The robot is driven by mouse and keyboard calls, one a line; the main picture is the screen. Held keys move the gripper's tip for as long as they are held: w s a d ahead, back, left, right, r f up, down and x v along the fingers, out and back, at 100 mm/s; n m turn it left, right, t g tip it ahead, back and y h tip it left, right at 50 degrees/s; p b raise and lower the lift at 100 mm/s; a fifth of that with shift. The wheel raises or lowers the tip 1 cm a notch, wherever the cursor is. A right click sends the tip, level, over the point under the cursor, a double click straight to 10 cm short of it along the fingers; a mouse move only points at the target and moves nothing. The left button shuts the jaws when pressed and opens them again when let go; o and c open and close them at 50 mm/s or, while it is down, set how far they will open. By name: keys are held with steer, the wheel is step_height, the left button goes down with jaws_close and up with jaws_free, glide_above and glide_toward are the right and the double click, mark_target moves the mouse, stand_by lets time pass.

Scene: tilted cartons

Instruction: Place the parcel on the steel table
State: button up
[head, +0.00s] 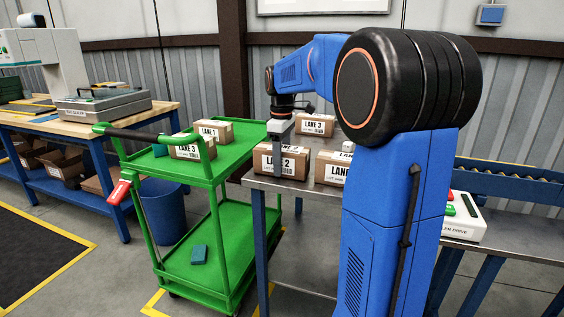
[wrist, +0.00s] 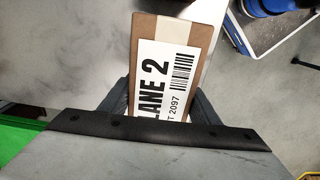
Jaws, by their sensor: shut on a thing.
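The parcel labelled LANE 2 (head: 293,165) is a brown carton with a white label. It is at the left end of the steel table (head: 305,192). My gripper (head: 278,165) is shut on it from above. In the wrist view the parcel (wrist: 144,60) sits between the dark fingers, label facing the camera, with grey tabletop (wrist: 60,50) around it. I cannot tell whether its base touches the table. My wrist housing hides its near end.
A LANE 3 carton (head: 316,125) and a partly hidden carton (head: 330,168) are close by on the steel table. The green cart (head: 222,175) stands left, carrying LANE 1 (head: 213,132) and LANE 3 (head: 192,148) cartons. A control box (head: 465,229) is at the right.

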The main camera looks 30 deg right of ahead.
steer(key=shift+f, duration=0.1)
steer(key=o, duration=1.3)
steer(key=shift+o, duration=0.2)
step_height(320, 180, up, 12)
steer(key=shift+r, duration=0.15)
steer(key=s+a+f+m+t, duration=0.1)
steer(key=s+a+f, duration=0.4)
steer(key=s, duration=0.5)
steer(key=s+a+f+m+t, duration=0.2)
steer(key=s+a+f+m, duration=0.2)
steer(key=s+f, duration=0.6)
steer(key=s+a+f+m+t, duration=0.1)
steer(key=s+a+f+m, duration=0.1)
steer(key=s+a+f, duration=0.5)
steer(key=s, duration=0.3)
steer(key=shift+f+m+t, duration=0.15)
steer(key=shift+m+t, duration=0.25)
steer(key=shift+s+d, duration=0.1)
